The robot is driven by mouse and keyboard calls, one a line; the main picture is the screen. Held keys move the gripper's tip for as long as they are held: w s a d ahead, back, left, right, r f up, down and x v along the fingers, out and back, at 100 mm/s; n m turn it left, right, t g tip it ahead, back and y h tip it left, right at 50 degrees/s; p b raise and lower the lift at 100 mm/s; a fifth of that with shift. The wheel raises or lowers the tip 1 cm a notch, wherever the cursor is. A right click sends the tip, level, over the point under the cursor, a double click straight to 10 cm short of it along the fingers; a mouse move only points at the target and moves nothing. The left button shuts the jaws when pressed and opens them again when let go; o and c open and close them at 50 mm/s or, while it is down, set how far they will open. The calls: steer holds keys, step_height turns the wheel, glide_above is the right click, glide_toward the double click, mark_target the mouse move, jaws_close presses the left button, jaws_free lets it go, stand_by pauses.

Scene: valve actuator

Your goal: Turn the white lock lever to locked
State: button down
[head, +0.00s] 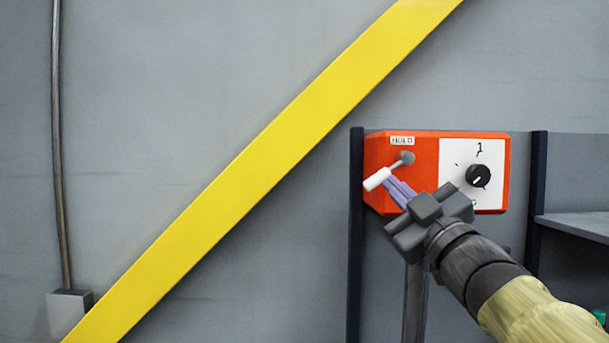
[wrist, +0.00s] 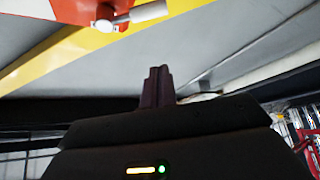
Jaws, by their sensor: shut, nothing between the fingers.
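The white lock lever (head: 377,179) is on the left part of an orange-red actuator box (head: 430,150). Its grey pivot (head: 406,158) sits below a small "HOLD" label (head: 402,140), and the lever points down and left from it. In the wrist view the white lever (wrist: 150,12) shows at the top edge, with part of the box. My gripper (head: 390,187) is shut and empty, its fingertips close below and right of the white grip in the head view. In the wrist view the fingertips (wrist: 160,72) appear apart from the lever; contact cannot be told.
A black knob (head: 478,176) on a white plate is right of the lever, with my gripper partly covering the plate. Dark posts (head: 356,230) flank the box. A grey shelf (head: 575,222) is at right. A yellow diagonal stripe (head: 260,160) crosses the grey wall.

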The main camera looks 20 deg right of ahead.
mark_target(376, 177)
steer(key=d+p+x, duration=0.1)
steer(key=p+x, duration=0.5)
steer(key=x, duration=0.4)
steer(key=f, duration=0.1)
steer(key=d+f+p, duration=0.1)
steer(key=f, duration=0.1)
steer(key=shift+w+d, duration=0.15)
steer(key=shift+w, duration=0.15)
steer(key=shift+s+f, duration=0.2)
